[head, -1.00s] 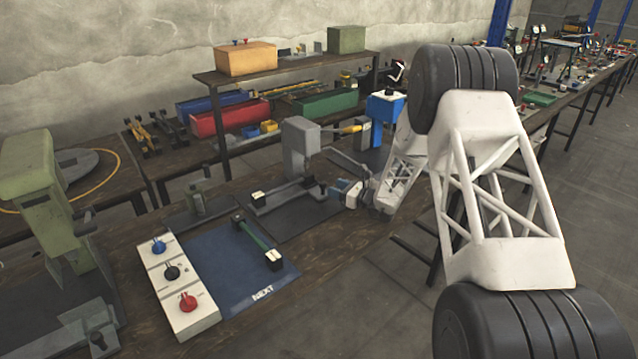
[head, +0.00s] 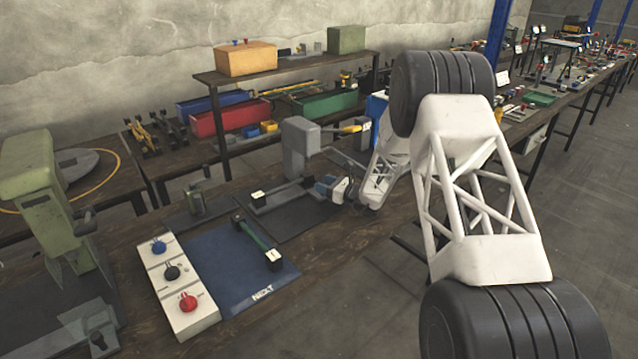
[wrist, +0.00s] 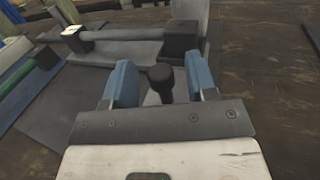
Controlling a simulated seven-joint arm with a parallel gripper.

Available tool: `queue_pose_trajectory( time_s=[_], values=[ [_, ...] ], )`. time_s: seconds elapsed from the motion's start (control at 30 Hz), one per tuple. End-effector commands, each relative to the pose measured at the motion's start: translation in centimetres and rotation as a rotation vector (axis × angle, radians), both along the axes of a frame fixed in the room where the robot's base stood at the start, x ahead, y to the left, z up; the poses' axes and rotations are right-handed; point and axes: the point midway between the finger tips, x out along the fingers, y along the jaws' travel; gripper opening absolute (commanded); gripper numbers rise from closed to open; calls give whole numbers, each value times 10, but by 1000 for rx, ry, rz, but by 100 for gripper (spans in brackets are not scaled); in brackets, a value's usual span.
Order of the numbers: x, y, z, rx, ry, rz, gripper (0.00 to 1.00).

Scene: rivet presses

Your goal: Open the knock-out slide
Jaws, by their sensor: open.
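A grey press (head: 297,147) stands on the bench. At its foot a dark slide rail (head: 281,194) runs from a block with a white top (head: 258,198) to a dark block. In the wrist view the rail (wrist: 125,34) lies ahead, between the white-topped block (wrist: 78,38) and the black block (wrist: 181,40). A black knob (wrist: 161,82) stands in front of the black block. My gripper (wrist: 160,84) is open, with its blue fingers on either side of the knob and gaps visible. Any link from knob to rail is hidden.
A blue mat (head: 215,262) marked NEXT holds a green rod (head: 255,236) left of the press. A white box with several knobs (head: 180,312) lies beside it. A green press (head: 45,195) stands far left. Bare bench lies in front of the mat.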

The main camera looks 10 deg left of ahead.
Motion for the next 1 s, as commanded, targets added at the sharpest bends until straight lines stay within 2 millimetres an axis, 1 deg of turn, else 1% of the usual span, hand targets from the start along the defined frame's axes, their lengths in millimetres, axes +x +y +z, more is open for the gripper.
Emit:
queue_pose_trajectory(
  time_s=[0.1,0.23,0.63,0.9,0.97,1.0],
  values=[
    [6,12,1,1,-2,1,52],
    [10,20,1,0,-1,1,52],
    [12,23,1,1,0,0,52],
    [12,23,1,1,0,0,10],
    [12,23,1,1,0,0,1],
    [12,23,1,1,0,0,0]
  ],
)
